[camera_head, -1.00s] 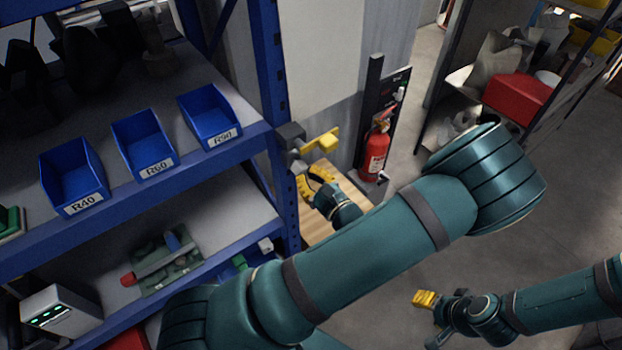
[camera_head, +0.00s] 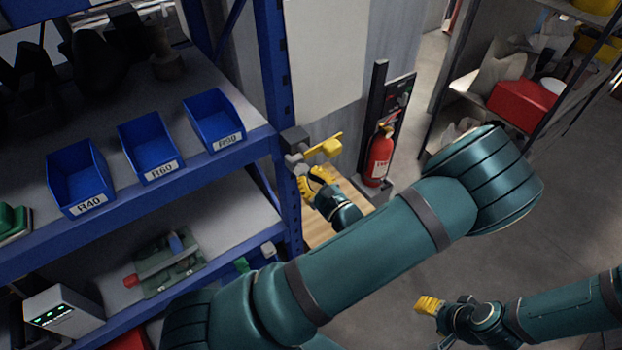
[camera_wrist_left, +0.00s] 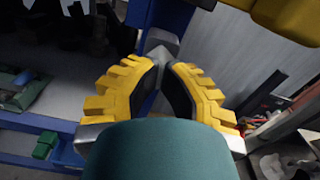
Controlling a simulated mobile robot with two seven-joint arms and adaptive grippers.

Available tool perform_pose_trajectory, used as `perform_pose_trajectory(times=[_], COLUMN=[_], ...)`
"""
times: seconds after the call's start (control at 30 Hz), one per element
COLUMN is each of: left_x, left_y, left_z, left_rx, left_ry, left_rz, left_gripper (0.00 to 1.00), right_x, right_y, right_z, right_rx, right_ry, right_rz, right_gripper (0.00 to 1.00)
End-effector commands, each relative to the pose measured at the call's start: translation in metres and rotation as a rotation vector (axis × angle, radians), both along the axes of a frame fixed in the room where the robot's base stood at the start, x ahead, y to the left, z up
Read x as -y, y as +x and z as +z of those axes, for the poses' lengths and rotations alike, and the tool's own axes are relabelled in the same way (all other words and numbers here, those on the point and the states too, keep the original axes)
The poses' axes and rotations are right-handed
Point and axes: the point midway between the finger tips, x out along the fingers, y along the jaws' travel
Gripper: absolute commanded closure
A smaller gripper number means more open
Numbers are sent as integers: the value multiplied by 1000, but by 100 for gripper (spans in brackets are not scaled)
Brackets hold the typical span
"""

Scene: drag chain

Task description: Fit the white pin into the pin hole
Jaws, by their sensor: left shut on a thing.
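My left gripper (camera_head: 306,180) has yellow fingers and is shut at the post of the blue shelf, just below a yellow handle-like part (camera_head: 325,147) on a dark grey block (camera_head: 293,138). A small pale piece, which looks like the white pin (camera_head: 301,169), is at its fingertips. In the left wrist view the black finger pads close toward this pale grey piece (camera_wrist_left: 155,58). The pin hole cannot be made out. My right gripper (camera_head: 428,304) hangs over the floor at the lower right; its finger opening is unclear.
The blue shelf rack (camera_head: 235,150) with its labelled bins (camera_head: 150,147) stands at the left. A red fire extinguisher (camera_head: 379,158) is just right of the left gripper. A wooden surface (camera_head: 320,231) lies below it.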

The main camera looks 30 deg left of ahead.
Motion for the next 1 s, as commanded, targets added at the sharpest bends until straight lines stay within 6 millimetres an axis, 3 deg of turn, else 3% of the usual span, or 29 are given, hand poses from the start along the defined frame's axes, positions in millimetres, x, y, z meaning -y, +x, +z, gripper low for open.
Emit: perform_pose_trajectory(times=[0.47,1.0], left_x=[-1,30], left_y=[0,-13], left_z=[0,0], left_rx=[-1,0], left_ry=[-1,0], left_rz=[3,1], left_gripper=[100,100], right_x=[0,0], right_y=[0,0], right_z=[1,6], right_rx=[0,0], right_ry=[0,0], right_rz=[0,0], right_gripper=[48,48])
